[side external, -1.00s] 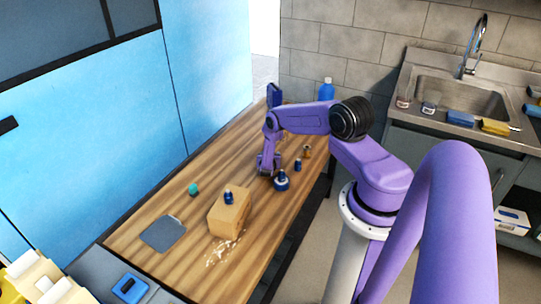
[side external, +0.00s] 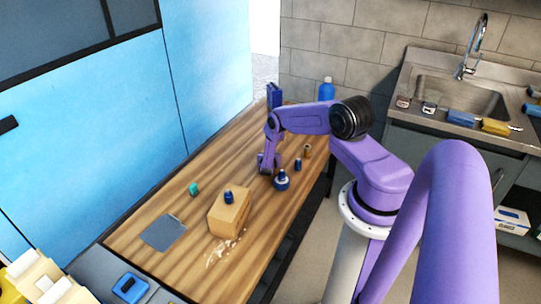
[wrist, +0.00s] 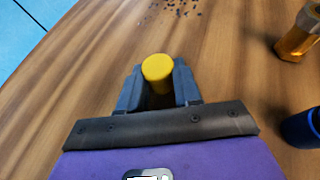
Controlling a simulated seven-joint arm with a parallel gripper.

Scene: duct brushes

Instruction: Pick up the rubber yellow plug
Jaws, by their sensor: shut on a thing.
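The yellow plug (wrist: 157,68) shows in the wrist view as a short round piece with a flat top. It sits between the two fingers of my gripper (wrist: 158,90), which is shut on it. In the side external view my gripper (side external: 268,165) is low at the wooden table, and the plug is hidden there by the gripper. I cannot tell whether the plug still touches the table.
A dark blue pot (side external: 281,181), a small blue bottle (side external: 298,164) and an amber piece (side external: 307,151) stand close to my gripper. A cardboard box (side external: 230,212) with a blue item on top, a teal piece (side external: 194,189) and a grey mat (side external: 163,233) lie nearer the front.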

